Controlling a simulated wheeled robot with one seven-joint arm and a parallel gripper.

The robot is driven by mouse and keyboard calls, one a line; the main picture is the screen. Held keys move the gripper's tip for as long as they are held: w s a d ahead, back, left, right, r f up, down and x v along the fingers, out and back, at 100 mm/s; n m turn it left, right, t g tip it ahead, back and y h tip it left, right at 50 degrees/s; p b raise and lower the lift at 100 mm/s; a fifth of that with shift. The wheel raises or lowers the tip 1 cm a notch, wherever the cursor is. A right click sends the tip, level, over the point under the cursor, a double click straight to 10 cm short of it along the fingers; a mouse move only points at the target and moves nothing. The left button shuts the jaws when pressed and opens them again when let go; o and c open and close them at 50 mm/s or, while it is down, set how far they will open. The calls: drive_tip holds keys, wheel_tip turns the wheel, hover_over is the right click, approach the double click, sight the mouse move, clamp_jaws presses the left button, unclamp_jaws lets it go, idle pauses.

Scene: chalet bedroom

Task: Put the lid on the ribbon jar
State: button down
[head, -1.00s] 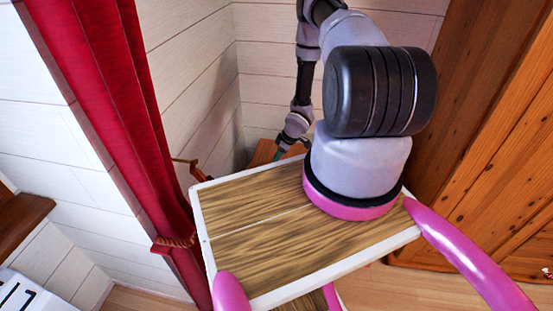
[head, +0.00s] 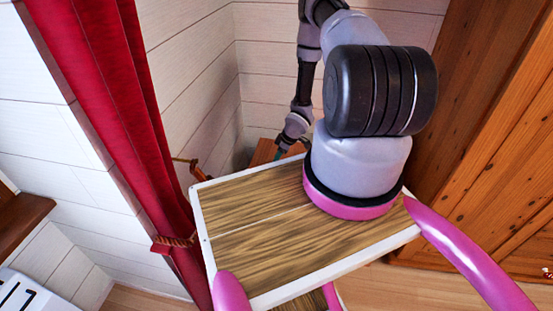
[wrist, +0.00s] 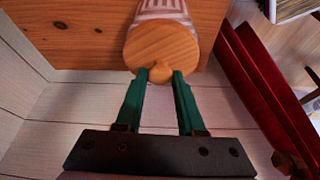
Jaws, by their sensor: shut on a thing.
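The round wooden lid (wrist: 162,45) shows in the wrist view with its small knob toward me. My gripper (wrist: 162,76) has green fingers shut on the knob. The ribbon jar (wrist: 163,8), with pink and white stripes, shows just beyond the lid at the top edge. The lid covers the jar's mouth from this angle, so I cannot tell if it is seated or held slightly apart. In the head view only a bit of my gripper (head: 282,153) shows low in the corner; the jar and lid are hidden there.
The jar is by a wooden surface (wrist: 75,40), also seen in the head view (head: 264,151). White plank walls (head: 190,60) close in the corner. A red curtain (head: 110,110) hangs on the left and a wooden cabinet (head: 500,130) stands on the right.

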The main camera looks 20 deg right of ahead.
unclamp_jaws()
idle(0.4)
drive_tip(key=shift+r, duration=0.1)
drive_tip(key=shift+r, duration=3.4)
clamp_jaws()
drive_tip(key=shift+f, duration=0.1)
